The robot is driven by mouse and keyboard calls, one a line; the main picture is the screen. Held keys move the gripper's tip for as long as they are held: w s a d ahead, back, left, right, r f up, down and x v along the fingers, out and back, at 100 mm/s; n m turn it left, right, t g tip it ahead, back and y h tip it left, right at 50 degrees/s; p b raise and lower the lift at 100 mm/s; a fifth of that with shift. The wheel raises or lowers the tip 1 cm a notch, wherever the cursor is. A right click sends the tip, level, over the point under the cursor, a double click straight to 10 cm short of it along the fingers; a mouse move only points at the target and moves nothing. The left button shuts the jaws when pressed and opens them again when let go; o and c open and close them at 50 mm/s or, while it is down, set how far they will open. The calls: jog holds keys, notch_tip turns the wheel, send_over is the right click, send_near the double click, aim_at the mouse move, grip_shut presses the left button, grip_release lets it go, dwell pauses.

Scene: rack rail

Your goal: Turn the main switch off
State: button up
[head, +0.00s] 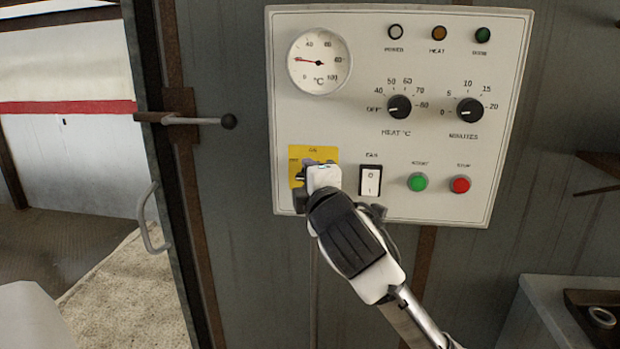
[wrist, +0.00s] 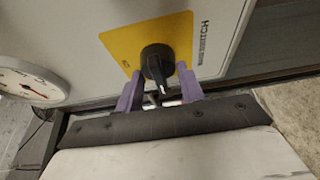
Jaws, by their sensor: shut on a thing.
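The main switch is a black rotary knob (wrist: 157,60) on a yellow plate (wrist: 120,45), which also shows at the lower left of the control panel in the head view (head: 325,153). My gripper (wrist: 158,76) has its purple fingers on both sides of the knob's handle and is shut on it. In the wrist view, the handle's white-marked end points down toward my gripper, about a quarter turn from the ON label at the plate's left edge. In the head view, my gripper (head: 308,174) covers most of the knob.
Beside the switch are a white rocker switch (head: 370,181), a green button (head: 417,182) and a red button (head: 460,185). Two black dials and a round gauge (head: 319,62) sit higher. A lever handle (head: 190,120) sticks out left of the panel. The POWER lamp (head: 395,31) looks grey.

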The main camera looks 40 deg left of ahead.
dwell(0.3)
jog(key=o, duration=1)
jog(key=b+v, duration=0.3)
jog(key=v, duration=1)
jog(key=shift+s+d, duration=0.25)
jog(key=shift+d, duration=0.1)
jog(key=shift+a+r, duration=0.1)
